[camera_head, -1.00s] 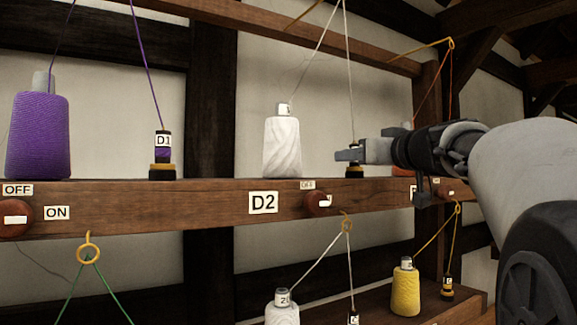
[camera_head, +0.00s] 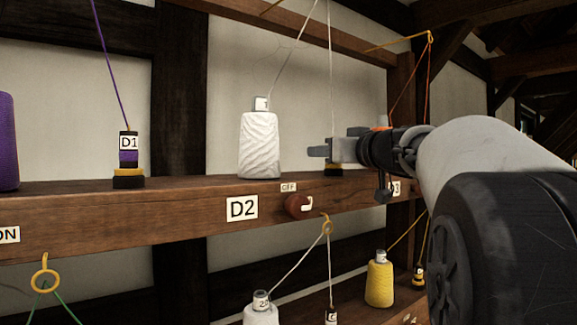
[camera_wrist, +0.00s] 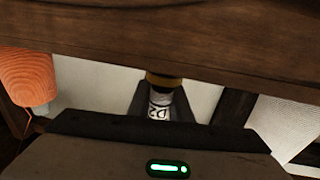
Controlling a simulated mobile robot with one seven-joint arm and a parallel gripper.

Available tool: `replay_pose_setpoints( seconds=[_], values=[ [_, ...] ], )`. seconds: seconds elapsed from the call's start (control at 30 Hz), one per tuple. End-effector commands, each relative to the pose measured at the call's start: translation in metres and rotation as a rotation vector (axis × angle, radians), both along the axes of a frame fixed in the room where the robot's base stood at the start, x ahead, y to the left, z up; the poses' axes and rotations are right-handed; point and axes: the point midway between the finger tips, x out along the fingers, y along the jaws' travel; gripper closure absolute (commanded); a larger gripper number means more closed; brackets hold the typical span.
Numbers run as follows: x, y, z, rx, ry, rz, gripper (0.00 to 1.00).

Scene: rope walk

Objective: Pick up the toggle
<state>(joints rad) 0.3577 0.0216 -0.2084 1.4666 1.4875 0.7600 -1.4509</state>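The toggle appears to be the small dark upright piece (camera_head: 333,171) with an ochre band, on the upper shelf right of the white cone; in the head view my gripper hides most of it. In the wrist view the piece (camera_wrist: 160,98) shows upside down, with a white label reading D2 and the ochre band against the shelf. My gripper (camera_head: 325,151) is at its upper part. In the wrist view the dark fingers of my gripper (camera_wrist: 160,106) are on either side of the label. Whether they press on it cannot be told.
The wooden shelf beam (camera_head: 160,213) carries a white cone (camera_head: 259,145) left of my gripper and the D1 piece (camera_head: 128,160) farther left. A red-brown knob (camera_head: 298,206) sticks out below. A pale thread (camera_head: 330,80) runs up from behind my gripper. An orange cone (camera_wrist: 28,78) stands close by.

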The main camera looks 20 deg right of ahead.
Motion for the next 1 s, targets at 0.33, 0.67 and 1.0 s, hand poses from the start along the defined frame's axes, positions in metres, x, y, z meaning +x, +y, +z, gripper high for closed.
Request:
replay_pose_setpoints(
  seconds=[0.33, 0.67, 1.0],
  values=[
    [0.0, 0.0, 0.003, 0.0, -0.001, 0.0, 1.0],
    [0.0, 0.0, 0.051, -0.004, -0.005, -0.001, 1.0],
    [0.0, -0.001, 0.144, -0.004, -0.003, -0.001, 1.0]
  ],
)
